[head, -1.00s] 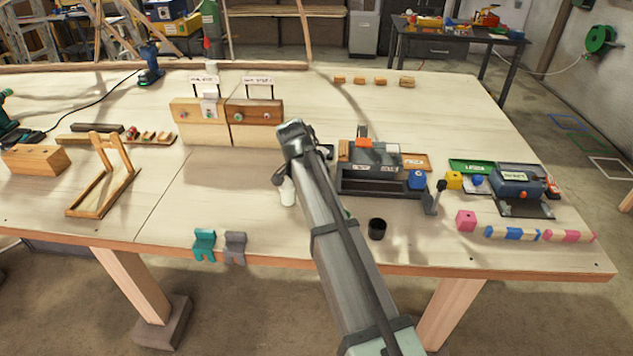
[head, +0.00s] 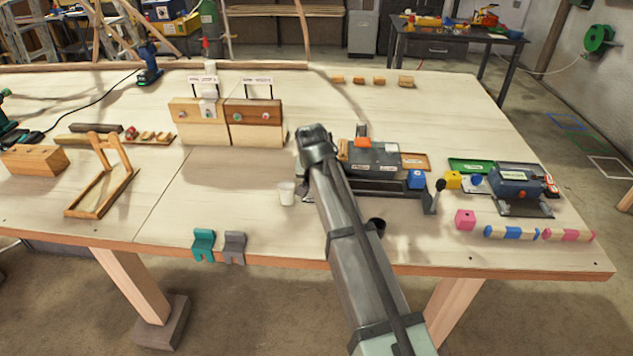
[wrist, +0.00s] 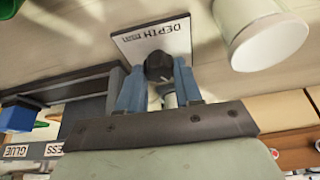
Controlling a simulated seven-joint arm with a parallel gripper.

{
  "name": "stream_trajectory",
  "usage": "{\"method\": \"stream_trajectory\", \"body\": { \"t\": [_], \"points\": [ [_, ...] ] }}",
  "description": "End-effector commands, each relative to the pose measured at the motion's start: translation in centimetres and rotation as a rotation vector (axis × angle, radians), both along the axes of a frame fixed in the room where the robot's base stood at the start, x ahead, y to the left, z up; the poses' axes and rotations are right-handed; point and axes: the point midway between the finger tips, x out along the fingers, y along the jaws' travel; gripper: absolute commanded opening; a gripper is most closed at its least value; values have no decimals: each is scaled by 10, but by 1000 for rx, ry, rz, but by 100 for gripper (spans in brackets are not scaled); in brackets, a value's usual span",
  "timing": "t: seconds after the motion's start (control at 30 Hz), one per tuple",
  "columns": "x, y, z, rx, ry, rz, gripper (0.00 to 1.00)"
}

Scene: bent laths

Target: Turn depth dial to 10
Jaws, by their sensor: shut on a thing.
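The depth dial (wrist: 160,67) is a dark round knob in the wrist view, in front of a white plate marked "DEPTH mm" (wrist: 152,38). My gripper (wrist: 158,82) has its two blue fingers on either side of the knob and is shut on it. A small light mark shows just below the knob, between the fingers. I cannot read any scale numbers or the dial's setting. In the head view my arm covers the dial and most of the gripper.
A white cup (head: 286,193) stands close left of my gripper in the head view; it also shows large in the wrist view (wrist: 256,35). A grey machine (head: 372,157) is just right of my arm.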

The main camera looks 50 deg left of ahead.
Motion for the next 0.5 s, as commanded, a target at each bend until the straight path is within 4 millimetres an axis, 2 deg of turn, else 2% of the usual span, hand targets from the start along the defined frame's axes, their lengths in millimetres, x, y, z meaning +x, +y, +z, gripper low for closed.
{"method": "stream_trajectory", "body": {
  "t": [0.5],
  "points": [
    [0,0,0,0,0,51,4]
  ]
}}
